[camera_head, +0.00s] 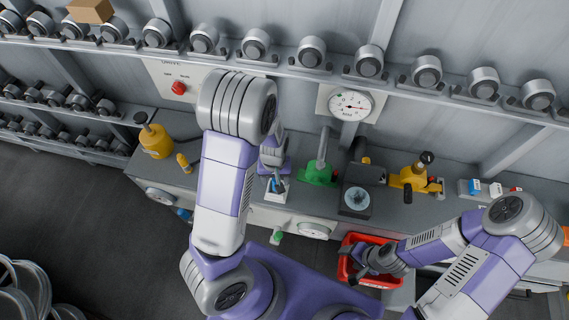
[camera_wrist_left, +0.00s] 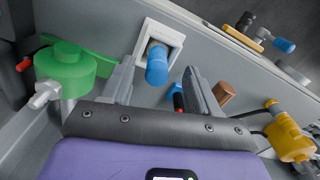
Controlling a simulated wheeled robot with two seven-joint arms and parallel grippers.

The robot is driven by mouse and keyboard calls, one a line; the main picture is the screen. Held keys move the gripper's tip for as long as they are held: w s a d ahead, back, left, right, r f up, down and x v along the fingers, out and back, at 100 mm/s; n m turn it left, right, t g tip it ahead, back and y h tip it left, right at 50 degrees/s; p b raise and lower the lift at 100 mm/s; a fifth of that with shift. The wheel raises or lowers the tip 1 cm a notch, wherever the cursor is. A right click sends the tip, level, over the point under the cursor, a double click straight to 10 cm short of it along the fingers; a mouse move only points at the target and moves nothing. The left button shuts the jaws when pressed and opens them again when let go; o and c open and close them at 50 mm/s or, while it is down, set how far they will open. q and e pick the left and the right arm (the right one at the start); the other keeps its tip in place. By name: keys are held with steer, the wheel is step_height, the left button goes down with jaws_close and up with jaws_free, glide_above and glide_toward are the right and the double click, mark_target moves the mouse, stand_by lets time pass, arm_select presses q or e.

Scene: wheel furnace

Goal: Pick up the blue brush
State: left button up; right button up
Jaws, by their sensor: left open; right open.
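A blue rounded piece that looks like the blue brush (camera_wrist_left: 157,66) stands in a square white holder (camera_wrist_left: 172,42) in the left wrist view. In the head view, the blue piece (camera_head: 275,185) and the white holder (camera_head: 275,197) sit on the grey workbench, just below my left gripper (camera_head: 277,177). In the left wrist view, the open fingers of my left gripper (camera_wrist_left: 160,75) lie to either side of the blue piece, with nothing held. The brush's lower part is hidden in the holder. My right gripper (camera_head: 358,262) is over the red bin (camera_head: 385,282); its fingers are partly unclear.
A green tool (camera_head: 318,174) stands just right of the holder, close to my left gripper. A dark block (camera_head: 357,198) and a yellow tool (camera_head: 413,176) are further right. A yellow canister (camera_head: 154,140) stands left. Shelves of metal cylinders line the wall behind.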

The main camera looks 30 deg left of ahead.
arm_select(q)
steer(key=shift+w+a+r, duration=0.15)
steer(key=shift+w+r, duration=0.25)
steer(key=shift+r, duration=0.25)
steer(key=f, duration=0.2)
steer(key=f+b, duration=0.1)
steer(key=f, duration=0.4)
steer(key=shift+w+a+f, duration=0.15)
steer(key=shift+w, duration=0.1)
jaws_close()
